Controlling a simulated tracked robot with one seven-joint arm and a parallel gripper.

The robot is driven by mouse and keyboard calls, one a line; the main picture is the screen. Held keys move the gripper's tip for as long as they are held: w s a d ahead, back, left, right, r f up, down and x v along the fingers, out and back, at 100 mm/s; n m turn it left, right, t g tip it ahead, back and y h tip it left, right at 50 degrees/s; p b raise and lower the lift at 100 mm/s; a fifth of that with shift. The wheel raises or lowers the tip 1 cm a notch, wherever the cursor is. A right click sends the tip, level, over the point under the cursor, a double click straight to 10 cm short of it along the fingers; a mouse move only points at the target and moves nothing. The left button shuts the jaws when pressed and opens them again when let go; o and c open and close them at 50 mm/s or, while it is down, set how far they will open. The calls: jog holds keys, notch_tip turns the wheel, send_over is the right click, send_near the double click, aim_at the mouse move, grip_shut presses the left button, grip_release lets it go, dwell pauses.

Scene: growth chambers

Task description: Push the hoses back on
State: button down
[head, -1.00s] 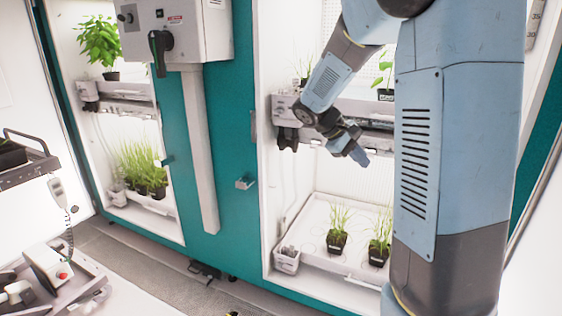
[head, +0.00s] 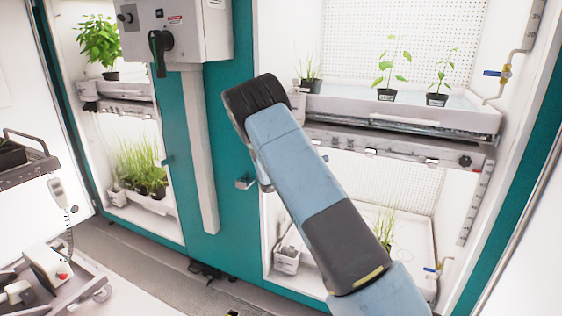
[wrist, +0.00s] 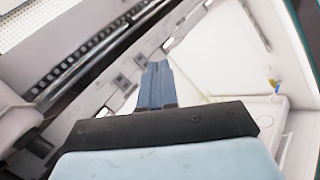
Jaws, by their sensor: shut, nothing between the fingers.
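No loose hose end can be made out clearly. A pipe with a blue-handled valve (head: 497,73) runs down the right wall of the right chamber, beside the upper tray (head: 400,108). A second valve with a yellow part (head: 437,267) sits low at the right, by the lower tray; a small yellow and blue fitting (wrist: 274,85) shows in the wrist view. My gripper (wrist: 157,68) is shut and empty in the wrist view, in front of the grey shelf rail with its clips.
Potted seedlings (head: 387,94) stand in the upper tray and a grass pot (head: 386,228) in the lower one. A small white container (head: 287,259) stands at the lower left corner. A grey control box (head: 178,30) juts from the teal wall. A cart (head: 50,285) stands lower left.

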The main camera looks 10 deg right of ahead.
jog(key=w+a+f+n+t+y, duration=0.2)
jog(key=w+a+f+n+t, duration=0.3)
jog(key=a+f+n+t, duration=0.3)
jog(key=w+a+f+n+t+y, duration=0.2)
jog(key=w+a+f+n+t, duration=0.3)
jog(key=a+f+n+t, duration=0.3)
jog(key=f+t, duration=0.1)
jog(key=t, duration=0.2)
jog(key=shift+w+a+t+y, duration=0.15)
jog(key=shift+a+t+y, duration=0.1)
jog(key=shift+t+y, duration=0.05)
jog(key=shift+r, duration=0.1)
jog(key=s+a+r+x, duration=0.1)
jog(key=r+x, duration=0.1)
jog(key=x, duration=1)
jog(key=shift+r, duration=0.3)
jog(key=shift+s+d, duration=0.1)
